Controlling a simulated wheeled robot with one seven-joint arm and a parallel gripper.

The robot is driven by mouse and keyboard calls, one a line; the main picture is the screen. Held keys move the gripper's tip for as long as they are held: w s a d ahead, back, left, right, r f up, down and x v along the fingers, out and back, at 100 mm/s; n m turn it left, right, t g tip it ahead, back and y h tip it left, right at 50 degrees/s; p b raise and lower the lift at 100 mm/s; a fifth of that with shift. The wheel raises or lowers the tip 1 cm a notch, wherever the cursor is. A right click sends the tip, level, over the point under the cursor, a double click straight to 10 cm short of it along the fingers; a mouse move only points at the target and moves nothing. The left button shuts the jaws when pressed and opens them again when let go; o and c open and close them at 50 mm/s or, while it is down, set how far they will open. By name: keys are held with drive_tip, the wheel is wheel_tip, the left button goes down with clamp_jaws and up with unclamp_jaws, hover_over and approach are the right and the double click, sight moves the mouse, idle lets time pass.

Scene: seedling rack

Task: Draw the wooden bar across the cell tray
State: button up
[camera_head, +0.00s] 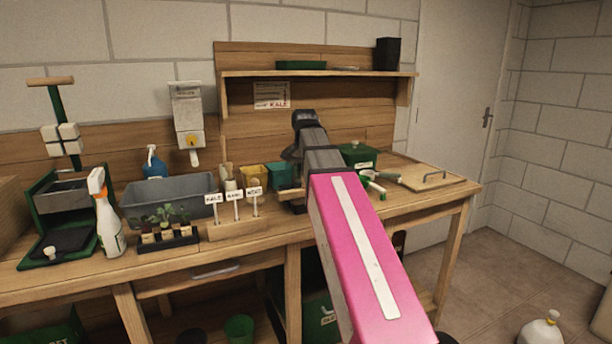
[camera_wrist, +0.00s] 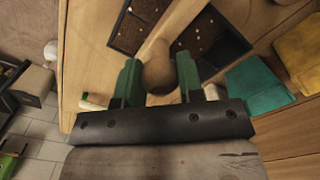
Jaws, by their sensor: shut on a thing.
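The cell tray (camera_wrist: 212,42) shows in the wrist view as a black tray with dark soil in its cells, beyond my fingers. The wooden bar (camera_wrist: 158,74) is brown with a rounded near end. It sits between my two green fingers, and my gripper (camera_wrist: 158,64) is shut on it. A wooden strip runs on from it between two visible parts of the tray; I cannot tell whether the bar touches the soil. In the head view my gripper (camera_head: 297,200) is low over the bench, and my pink arm hides the tray.
The wooden bench (camera_head: 420,203) has a teal pot (camera_head: 282,177) and a yellow pot (camera_head: 254,176) left of my gripper. A label holder (camera_head: 240,228), black seedling tray (camera_head: 168,244) and grey tub (camera_head: 172,196) stand further left. A green box (camera_head: 358,156) and wooden board (camera_head: 425,174) lie right.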

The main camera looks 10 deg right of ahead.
drive_tip(key=shift+w, duration=0.15)
drive_tip(key=shift+w+a+r, duration=0.1)
drive_tip(key=shift+w+a, duration=0.1)
drive_tip(key=shift+w, duration=0.75)
drive_tip(key=shift+w, duration=0.15)
drive_tip(key=shift+w+a, duration=0.2)
drive_tip(key=shift+w, duration=0.65)
drive_tip(key=shift+w, duration=0.2)
drive_tip(key=shift+w+a, duration=0.15)
drive_tip(key=shift+w, duration=0.75)
drive_tip(key=shift+w, duration=0.1)
drive_tip(key=shift+w+a+f, duration=0.1)
drive_tip(key=shift+w, duration=0.35)
drive_tip(key=shift+w+a+f, duration=0.1)
drive_tip(key=shift+w, duration=0.35)
drive_tip(key=shift+w, duration=0.1)
